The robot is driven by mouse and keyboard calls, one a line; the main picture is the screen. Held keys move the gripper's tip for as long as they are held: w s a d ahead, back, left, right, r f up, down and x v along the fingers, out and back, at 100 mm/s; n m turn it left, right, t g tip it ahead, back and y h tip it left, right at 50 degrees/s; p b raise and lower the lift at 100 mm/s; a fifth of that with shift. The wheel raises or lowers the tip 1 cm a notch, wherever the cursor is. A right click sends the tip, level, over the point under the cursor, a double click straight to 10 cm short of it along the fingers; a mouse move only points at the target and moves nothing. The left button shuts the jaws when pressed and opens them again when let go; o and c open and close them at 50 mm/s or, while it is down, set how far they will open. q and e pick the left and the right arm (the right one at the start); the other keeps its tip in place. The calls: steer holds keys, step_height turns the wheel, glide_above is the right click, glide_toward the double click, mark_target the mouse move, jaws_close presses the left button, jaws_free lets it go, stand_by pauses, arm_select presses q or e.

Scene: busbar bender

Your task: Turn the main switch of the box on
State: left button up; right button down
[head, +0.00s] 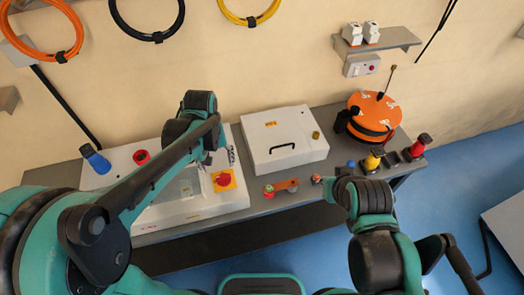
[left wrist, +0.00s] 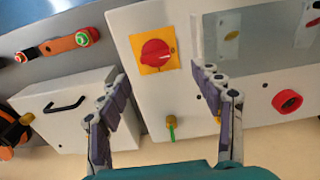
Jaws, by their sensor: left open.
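The box (head: 170,215) is a pale cabinet lying on the bench at the left. Its main switch (head: 223,179) is a red rotary knob on a yellow plate near the box's right end. It also shows in the left wrist view (left wrist: 155,52). My left gripper (left wrist: 160,78) is open and empty, its two fingers spread to either side of the switch's column in that view and apart from the knob. In the head view, the left gripper is just above the switch, partly hidden by its arm. My right arm is at the right; its gripper cannot be made out clearly.
A white case (head: 283,140) with a black handle lies right of the box. A red button (head: 141,157) and a blue-topped part (head: 95,158) are on the box's left. A small button panel (head: 281,188) and an orange reel (head: 375,112) are on the bench.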

mark_target(223, 176)
arm_select(q)
steer(key=shift+w+d+f, duration=0.1)
steer(key=shift+w+d, duration=0.2)
steer(key=shift+d, duration=0.15)
steer(key=shift+f, duration=0.4)
step_height(223, 176, down, 7)
steer(key=shift+s+r+b, duration=0.1)
steer(key=shift+b, duration=0.95)
arm_select(e)
steer(key=shift+s+d+f, duration=0.2)
steer(key=shift+f, duration=0.6)
arm_select(q)
steer(key=c, duration=1.2)
